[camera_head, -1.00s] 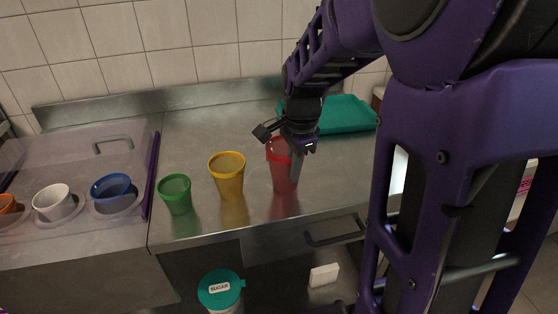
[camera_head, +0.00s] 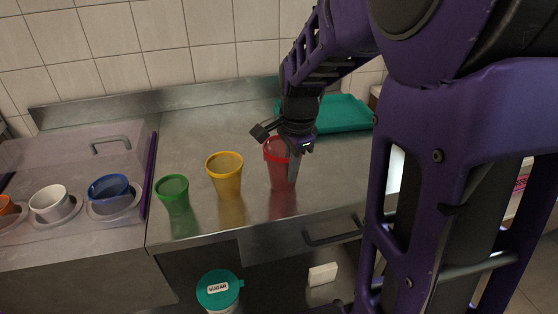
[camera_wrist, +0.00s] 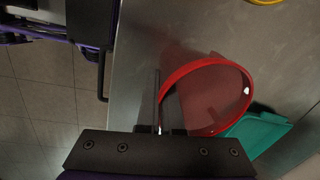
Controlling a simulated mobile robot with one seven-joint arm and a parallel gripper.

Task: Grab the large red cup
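The large red cup (camera_head: 277,172) stands upright on the steel counter, right of the yellow cup. In the wrist view its round red rim (camera_wrist: 247,92) is seen from above. My gripper (camera_head: 293,182) points down at the cup's right side, with one finger showing against the outer wall. In the wrist view the fingers (camera_wrist: 164,98) are close together at the left part of the rim, and look shut on the cup's wall. The inner finger is partly hidden.
A yellow cup (camera_head: 226,178) and a green cup (camera_head: 173,193) stand to the left. A teal tray (camera_head: 345,114) lies behind. A topping station with bowls is at far left. The counter's front edge is close, with a sugar jar (camera_head: 219,290) below.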

